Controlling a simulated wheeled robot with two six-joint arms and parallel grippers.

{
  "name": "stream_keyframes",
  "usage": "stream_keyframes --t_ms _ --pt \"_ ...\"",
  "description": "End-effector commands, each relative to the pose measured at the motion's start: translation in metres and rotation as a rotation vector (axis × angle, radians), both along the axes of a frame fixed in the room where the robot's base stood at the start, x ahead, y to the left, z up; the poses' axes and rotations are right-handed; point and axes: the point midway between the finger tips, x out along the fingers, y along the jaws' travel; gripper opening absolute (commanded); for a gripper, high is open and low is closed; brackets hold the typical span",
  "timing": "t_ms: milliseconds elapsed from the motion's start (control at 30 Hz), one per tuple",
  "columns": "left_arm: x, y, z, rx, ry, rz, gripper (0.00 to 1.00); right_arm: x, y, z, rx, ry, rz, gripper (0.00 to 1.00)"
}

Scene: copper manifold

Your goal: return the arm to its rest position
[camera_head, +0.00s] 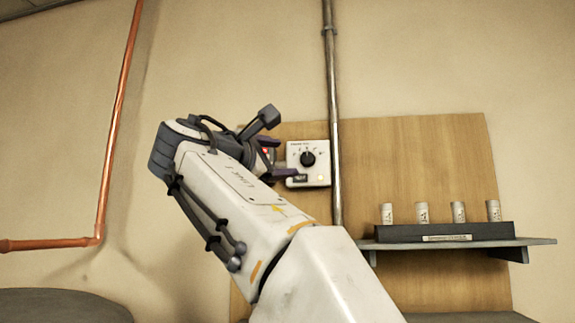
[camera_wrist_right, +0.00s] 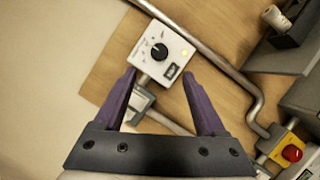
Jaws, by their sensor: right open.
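My right arm rises from the bottom of the head view, bent at the wrist, with its hand toward the wall panel. The right gripper (camera_head: 272,158) is partly hidden behind its own wrist. In the right wrist view the gripper's two purple fingers (camera_wrist_right: 158,80) stand wide apart with nothing held between them. They point at a white control box (camera_head: 308,163) with a black dial, which also shows in the wrist view (camera_wrist_right: 150,62) just beyond the fingertips. Whether they touch it I cannot tell. My left gripper is not in view.
A grey pipe (camera_head: 332,100) runs down beside the control box on the wooden panel (camera_head: 420,150). A shelf (camera_head: 530,241) at right carries a dark rack with several pale cylinders. A copper pipe (camera_head: 117,110) is at left. A red button (camera_wrist_right: 291,154) shows at the wrist view's lower right.

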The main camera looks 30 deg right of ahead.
Motion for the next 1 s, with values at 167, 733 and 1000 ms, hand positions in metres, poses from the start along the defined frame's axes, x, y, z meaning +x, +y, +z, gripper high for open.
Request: stream_keyframes --t_ms 167,733,1000 --pt "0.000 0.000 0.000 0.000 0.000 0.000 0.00 -0.001 0.001 0.000 0.000 0.000 0.000 0.73" --pt "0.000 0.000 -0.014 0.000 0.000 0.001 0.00 0.029 0.025 -0.059 0.088 0.067 0.131 0.73" --pt "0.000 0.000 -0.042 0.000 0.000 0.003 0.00 0.060 0.099 -0.245 0.447 0.271 0.403 0.73"
